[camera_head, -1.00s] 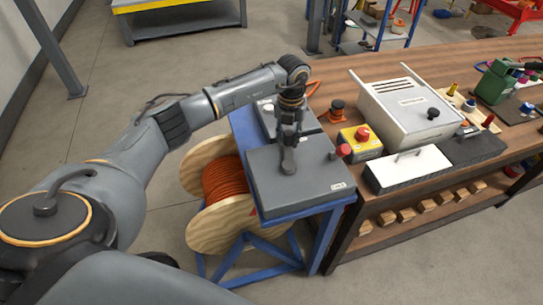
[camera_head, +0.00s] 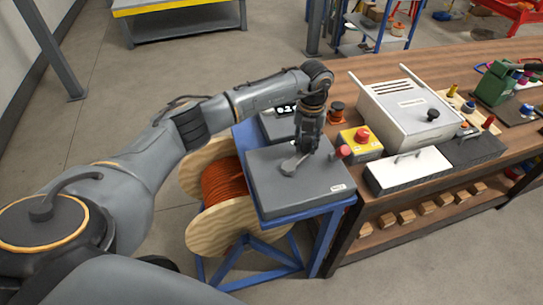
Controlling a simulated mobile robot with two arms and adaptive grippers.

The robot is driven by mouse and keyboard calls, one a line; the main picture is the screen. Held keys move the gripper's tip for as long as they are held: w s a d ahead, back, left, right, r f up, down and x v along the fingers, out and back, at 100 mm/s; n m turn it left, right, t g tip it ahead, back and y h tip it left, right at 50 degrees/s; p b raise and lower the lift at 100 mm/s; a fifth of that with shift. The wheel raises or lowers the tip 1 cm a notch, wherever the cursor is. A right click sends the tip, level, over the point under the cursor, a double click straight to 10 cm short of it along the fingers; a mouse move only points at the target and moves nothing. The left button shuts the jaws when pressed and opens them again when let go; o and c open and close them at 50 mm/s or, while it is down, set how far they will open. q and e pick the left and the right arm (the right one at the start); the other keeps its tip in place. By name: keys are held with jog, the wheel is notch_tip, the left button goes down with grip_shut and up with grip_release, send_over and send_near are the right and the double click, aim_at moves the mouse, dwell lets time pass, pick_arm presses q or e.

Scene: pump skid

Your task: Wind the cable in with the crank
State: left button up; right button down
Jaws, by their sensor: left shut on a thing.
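The orange cable (camera_head: 224,182) is wound on a wooden drum (camera_head: 217,229) in a blue frame. Beside the drum, a grey box (camera_head: 312,187) stands on the blue stand, with the crank (camera_head: 290,166) on its top. The crank's arm points from its pivot toward the upper right, up to my left gripper. My left gripper (camera_head: 307,148) points down over the box and is shut on the crank's handle, which its fingers hide. My right gripper is not in view.
A red knob (camera_head: 343,151) sits by the box's right edge, close to my gripper. Behind is a box with a display (camera_head: 286,108), partly hidden. The wooden workbench (camera_head: 460,55) on the right holds a yellow box with a red button (camera_head: 361,136) and a light grey case (camera_head: 405,108).

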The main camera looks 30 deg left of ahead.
pick_arm(q)
jog(key=shift+s+d+f+p, duration=0.1)
jog(key=shift+s+d+p, duration=0.2)
jog(key=shift+d, duration=0.55)
jog(key=shift+s+d+p, duration=0.4)
jog(key=shift+s+d, duration=0.1)
jog(key=shift+d, duration=0.35)
jog(key=shift+s, duration=0.1)
jog(key=o, duration=1.1)
jog(key=shift+w+a, duration=0.1)
jog(key=shift+w, duration=0.1)
jog(key=shift+o, duration=0.2)
notch_tip(320, 180, up, 12)
